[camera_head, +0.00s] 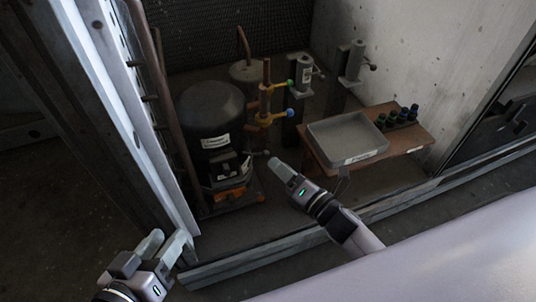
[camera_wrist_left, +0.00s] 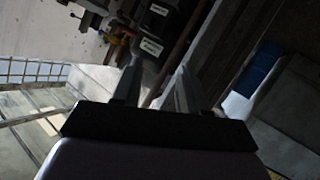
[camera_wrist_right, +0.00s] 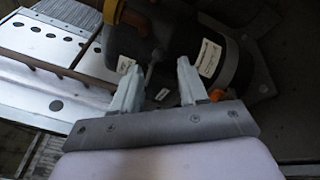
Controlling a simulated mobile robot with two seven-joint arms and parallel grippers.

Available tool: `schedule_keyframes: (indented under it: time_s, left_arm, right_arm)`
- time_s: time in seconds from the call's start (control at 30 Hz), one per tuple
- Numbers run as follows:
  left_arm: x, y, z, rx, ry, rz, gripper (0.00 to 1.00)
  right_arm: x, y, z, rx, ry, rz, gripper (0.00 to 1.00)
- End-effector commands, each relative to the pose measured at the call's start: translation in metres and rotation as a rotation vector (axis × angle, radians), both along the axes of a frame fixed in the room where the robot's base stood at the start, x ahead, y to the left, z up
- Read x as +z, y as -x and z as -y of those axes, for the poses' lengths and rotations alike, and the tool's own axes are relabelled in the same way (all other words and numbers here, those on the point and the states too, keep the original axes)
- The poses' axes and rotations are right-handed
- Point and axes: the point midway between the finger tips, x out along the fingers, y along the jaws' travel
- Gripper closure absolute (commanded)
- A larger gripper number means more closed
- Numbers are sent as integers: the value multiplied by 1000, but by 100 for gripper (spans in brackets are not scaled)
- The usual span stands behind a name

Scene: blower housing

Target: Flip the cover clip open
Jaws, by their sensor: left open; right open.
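The black compressor (camera_head: 212,112) stands left of centre in the head view, with a dark terminal cover (camera_head: 226,168) low on its front. A thin lever with a rounded tip (camera_head: 259,153) sticks out to the right of the cover; it may be the clip. In the right wrist view a similar grey lever (camera_wrist_right: 154,62) lies just beyond and between my right fingertips. My right gripper (camera_head: 284,172) is open, with its tips to the right of the cover and apparently apart from the lever. My left gripper (camera_head: 165,243) is open and empty, low at the front left.
A metal frame post (camera_head: 128,120) stands between my left gripper and the compressor. Copper pipes with yellow and blue valve parts (camera_head: 266,112) rise behind the lever.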

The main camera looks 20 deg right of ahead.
Motion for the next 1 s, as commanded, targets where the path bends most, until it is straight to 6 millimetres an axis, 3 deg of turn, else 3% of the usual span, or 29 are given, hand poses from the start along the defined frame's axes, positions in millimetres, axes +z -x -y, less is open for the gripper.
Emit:
schedule_keyframes:
  time_s: [0.5, 0.9, 1.0]
  left_arm:
    - [-3, 1, -5, 8, -24, 53, 57]
    - [-2, 0, -6, 11, -31, 65, 57]
    - [-2, 0, -6, 11, -31, 65, 57]
  right_arm:
    - [0, -57, -22, -2, -5, -1, 57]
    - [1, -62, -24, -2, -4, -3, 57]
    - [1, -62, -24, -2, -4, -3, 89]
